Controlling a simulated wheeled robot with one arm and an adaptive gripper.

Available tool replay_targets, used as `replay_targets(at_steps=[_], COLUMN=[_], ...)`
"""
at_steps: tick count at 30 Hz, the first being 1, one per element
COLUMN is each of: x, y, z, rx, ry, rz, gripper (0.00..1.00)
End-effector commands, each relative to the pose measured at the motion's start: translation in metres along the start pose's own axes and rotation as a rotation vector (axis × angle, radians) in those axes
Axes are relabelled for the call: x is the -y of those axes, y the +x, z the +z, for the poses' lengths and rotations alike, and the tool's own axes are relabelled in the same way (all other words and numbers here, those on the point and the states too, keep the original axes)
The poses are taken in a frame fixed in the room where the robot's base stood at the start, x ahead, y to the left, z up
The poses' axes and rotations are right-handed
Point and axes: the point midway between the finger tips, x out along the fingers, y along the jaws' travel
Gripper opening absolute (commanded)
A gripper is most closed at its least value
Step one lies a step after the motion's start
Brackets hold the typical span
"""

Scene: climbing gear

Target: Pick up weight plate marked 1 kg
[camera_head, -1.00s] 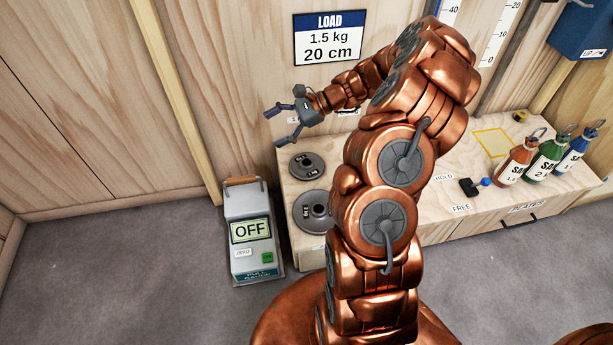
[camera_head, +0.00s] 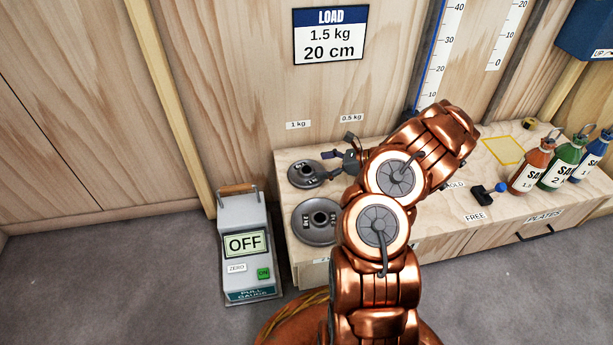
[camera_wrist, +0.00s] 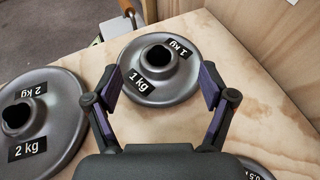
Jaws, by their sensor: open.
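The 1 kg weight plate (camera_head: 299,180) is a dark grey disc with a raised hub and hole. It lies flat on the wooden bench at the back left, by the "1 kg" wall label. In the wrist view the plate (camera_wrist: 182,83) lies ahead, its "1 kg" stickers readable. My gripper (camera_head: 335,163) is just right of the plate in the head view, open and empty. In the wrist view my gripper's (camera_wrist: 159,82) fingers frame the plate's near part, one on each side. I cannot tell whether they touch it.
The larger 2 kg plate (camera_head: 312,234) lies in front of the 1 kg plate, and left in the wrist view (camera_wrist: 62,120). Part of a 0.5 kg plate (camera_wrist: 250,166) shows at lower right. A pull gauge (camera_head: 244,272) stands left of the bench (camera_head: 459,226). Bottles (camera_head: 527,172) stand right.

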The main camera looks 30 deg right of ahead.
Motion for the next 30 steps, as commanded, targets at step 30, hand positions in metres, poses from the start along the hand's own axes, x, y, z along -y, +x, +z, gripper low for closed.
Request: replay_targets(at_steps=[30], x=[-0.002], y=[0.051], z=[-0.007], rx=[-0.001], ry=[-0.001], rz=[0.000], gripper=[0.52])
